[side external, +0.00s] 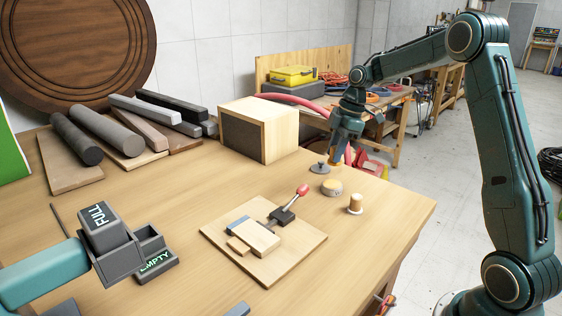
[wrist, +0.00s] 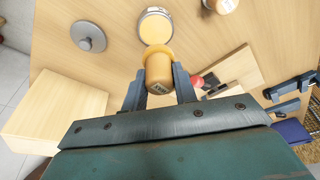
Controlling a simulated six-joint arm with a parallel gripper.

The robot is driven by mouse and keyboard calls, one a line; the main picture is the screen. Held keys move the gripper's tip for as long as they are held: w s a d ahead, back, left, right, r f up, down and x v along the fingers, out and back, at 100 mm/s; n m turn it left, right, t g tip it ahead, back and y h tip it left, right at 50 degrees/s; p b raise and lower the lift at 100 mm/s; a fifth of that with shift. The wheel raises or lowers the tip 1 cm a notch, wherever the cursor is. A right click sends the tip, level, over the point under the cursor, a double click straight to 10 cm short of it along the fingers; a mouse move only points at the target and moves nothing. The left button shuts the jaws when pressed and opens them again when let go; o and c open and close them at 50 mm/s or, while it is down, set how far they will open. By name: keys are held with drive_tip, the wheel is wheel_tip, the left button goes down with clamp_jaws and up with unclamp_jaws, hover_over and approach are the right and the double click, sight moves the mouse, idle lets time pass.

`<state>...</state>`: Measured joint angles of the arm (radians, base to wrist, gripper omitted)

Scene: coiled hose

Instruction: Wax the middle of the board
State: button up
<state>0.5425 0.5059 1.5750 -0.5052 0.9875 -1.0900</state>
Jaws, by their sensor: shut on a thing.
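My gripper (wrist: 158,88) is shut on an amber, flared-ended applicator (wrist: 158,68). In the wrist view its wide end overlaps the near rim of a round open tin of pale wax (wrist: 155,26); I cannot tell if they touch. In the side view my gripper (side external: 338,152) is above and behind the tin (side external: 332,187). A grey knobbed lid (side external: 318,168) lies beside the tin and also shows in the wrist view (wrist: 88,37). A small pale board (side external: 254,236) lies on a wooden base (side external: 290,258), by a clamp with a red handle (side external: 302,190).
A small wooden peg-like piece (side external: 355,205) stands right of the tin. A wooden box (side external: 258,132) stands behind. Several rods (side external: 110,130) lie at the back left. A grey block marked FULL (side external: 103,230) is over a holder marked EMPTY (side external: 155,260). The front right tabletop is clear.

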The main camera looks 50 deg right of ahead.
drive_tip(key=shift+f, duration=0.15)
drive_tip(key=shift+f, duration=2.85)
drive_tip(key=shift+f, duration=0.55)
drive_tip(key=shift+r, duration=0.1)
drive_tip(key=shift+r, duration=3.45)
